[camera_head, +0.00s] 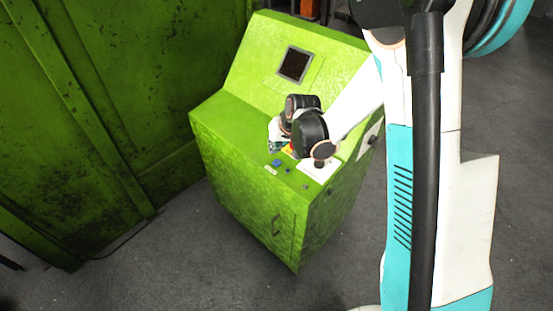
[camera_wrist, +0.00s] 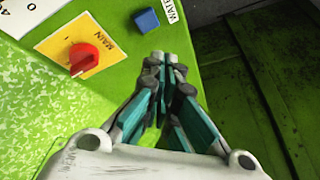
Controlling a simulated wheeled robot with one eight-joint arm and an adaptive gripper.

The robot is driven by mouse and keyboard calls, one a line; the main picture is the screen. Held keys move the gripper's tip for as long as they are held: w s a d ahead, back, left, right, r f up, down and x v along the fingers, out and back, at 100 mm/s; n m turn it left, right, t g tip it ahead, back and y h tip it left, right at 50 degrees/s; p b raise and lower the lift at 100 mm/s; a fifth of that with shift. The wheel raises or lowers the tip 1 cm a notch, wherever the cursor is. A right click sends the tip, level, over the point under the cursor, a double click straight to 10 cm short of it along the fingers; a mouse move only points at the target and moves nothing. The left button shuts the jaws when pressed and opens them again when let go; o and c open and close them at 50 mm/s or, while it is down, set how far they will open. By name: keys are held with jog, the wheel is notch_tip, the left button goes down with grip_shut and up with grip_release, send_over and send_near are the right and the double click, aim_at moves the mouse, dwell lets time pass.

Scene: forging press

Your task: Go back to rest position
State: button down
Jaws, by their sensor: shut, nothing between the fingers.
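My gripper (camera_wrist: 165,62) is shut and empty in the wrist view, its teal and grey fingers together in front of the green control console. A red rotary switch (camera_wrist: 84,58) on a yellow plate marked MAIN is to its left. A blue button (camera_wrist: 146,20) lies just beyond the fingertips, beside a label that reads WATER in part. In the head view my arm reaches over the green console (camera_head: 243,185), and the wrist hides most of the gripper and part of the panel. The blue button also shows in the head view (camera_head: 277,163).
The console has a dark screen (camera_head: 294,64) on its sloped top. A large green machine wall (camera_head: 90,110) stands to the left. Grey floor (camera_head: 190,255) is clear in front of the console. A dark cable runs along the floor by the wall.

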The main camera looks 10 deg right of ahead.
jog(key=shift+s+a+r+p, duration=0.1)
jog(key=shift+r+p, duration=0.2)
jog(key=shift+r, duration=0.45)
jog(key=s+v, duration=0.1)
jog(key=v, duration=1.1)
jog(key=s+d+r+t+h, duration=0.1)
jog(key=s+r, duration=0.4)
jog(key=s, duration=0.6)
jog(key=s+d+r+h, duration=0.1)
jog(key=s+d+r, duration=0.3)
jog(key=s, duration=0.7)
jog(key=shift+r+t+h, duration=0.3)
jog(key=shift+r+t, duration=0.1)
jog(key=shift+r, duration=0.05)
jog(key=shift+s+d, duration=0.15)
jog(key=shift+s, duration=0.05)
